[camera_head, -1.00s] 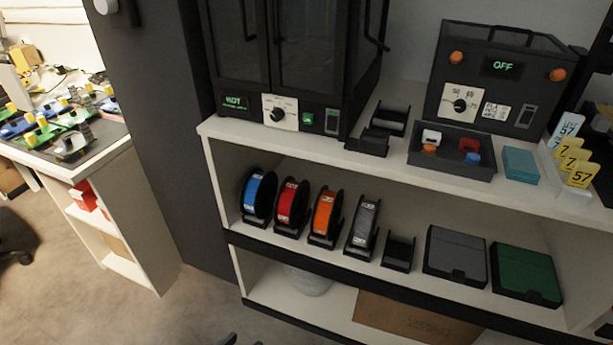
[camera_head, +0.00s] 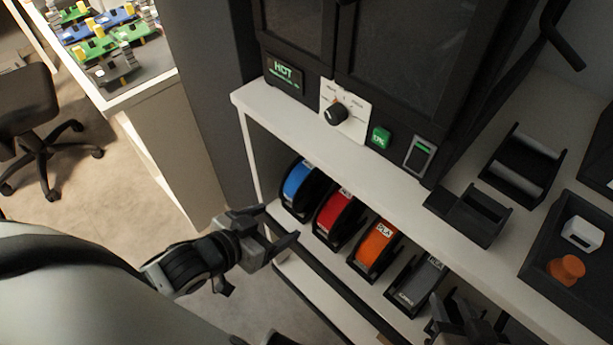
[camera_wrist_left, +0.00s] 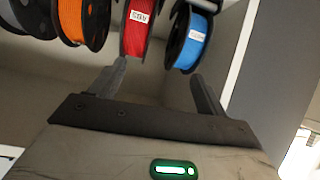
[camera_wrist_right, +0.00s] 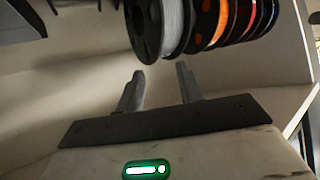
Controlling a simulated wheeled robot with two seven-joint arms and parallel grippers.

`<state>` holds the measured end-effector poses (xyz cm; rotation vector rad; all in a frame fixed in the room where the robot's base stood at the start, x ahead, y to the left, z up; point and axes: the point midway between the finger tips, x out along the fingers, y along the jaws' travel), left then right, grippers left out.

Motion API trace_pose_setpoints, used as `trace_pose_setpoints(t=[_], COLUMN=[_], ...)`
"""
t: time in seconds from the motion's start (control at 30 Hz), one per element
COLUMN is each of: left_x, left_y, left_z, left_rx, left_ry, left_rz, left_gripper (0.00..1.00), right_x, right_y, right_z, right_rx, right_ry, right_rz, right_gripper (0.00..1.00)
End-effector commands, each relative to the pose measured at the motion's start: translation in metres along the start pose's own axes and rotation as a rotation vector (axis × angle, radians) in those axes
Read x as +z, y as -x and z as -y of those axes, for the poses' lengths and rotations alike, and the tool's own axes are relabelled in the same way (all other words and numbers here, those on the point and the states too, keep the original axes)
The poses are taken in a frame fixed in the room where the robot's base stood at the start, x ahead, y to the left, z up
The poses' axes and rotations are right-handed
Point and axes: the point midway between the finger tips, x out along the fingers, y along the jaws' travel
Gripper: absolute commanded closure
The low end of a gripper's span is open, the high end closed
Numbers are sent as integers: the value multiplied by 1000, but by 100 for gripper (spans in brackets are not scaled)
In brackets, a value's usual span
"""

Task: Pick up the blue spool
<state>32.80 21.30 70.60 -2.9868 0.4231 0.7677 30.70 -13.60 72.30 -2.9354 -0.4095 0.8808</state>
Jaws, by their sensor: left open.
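The blue spool (camera_head: 298,180) stands upright in a black holder at the left end of a row on the middle shelf. In the left wrist view the blue spool (camera_wrist_left: 193,42) is at the upper right, beyond the finger tips. My left gripper (camera_head: 281,226) is open and empty, in front of and slightly below the blue spool, apart from it. My right gripper (camera_head: 465,322) is at the lower right of the head view, near the grey spool. In the right wrist view its fingers (camera_wrist_right: 160,75) are apart with nothing between them.
A red spool (camera_head: 337,213) stands beside the blue one, then an orange spool (camera_head: 374,246) and a grey spool (camera_head: 414,282). The white shelf top (camera_head: 300,133) overhangs them and carries a black oven (camera_head: 330,60). A dark wall panel (camera_head: 212,90) is at left.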

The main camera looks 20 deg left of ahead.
Motion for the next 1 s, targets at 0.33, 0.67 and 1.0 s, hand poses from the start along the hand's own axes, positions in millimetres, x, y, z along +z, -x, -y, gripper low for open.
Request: trace_pose_setpoints(t=[0.33,0.67,1.0], left_x=[-15,-23,-27], left_y=[-10,-66,-112], left_z=[72,71,68], left_rx=[39,41,41], left_ry=[-64,-64,-62], left_rz=[-102,-108,-104], left_gripper=[25,25,25], right_x=[8,11,10], right_y=[-1,-6,-8], right_z=[3,2,2], right_rx=[-14,-12,-12], right_ry=[-26,-22,-16], right_rz=[-7,-24,-38], right_gripper=[64,64,64])
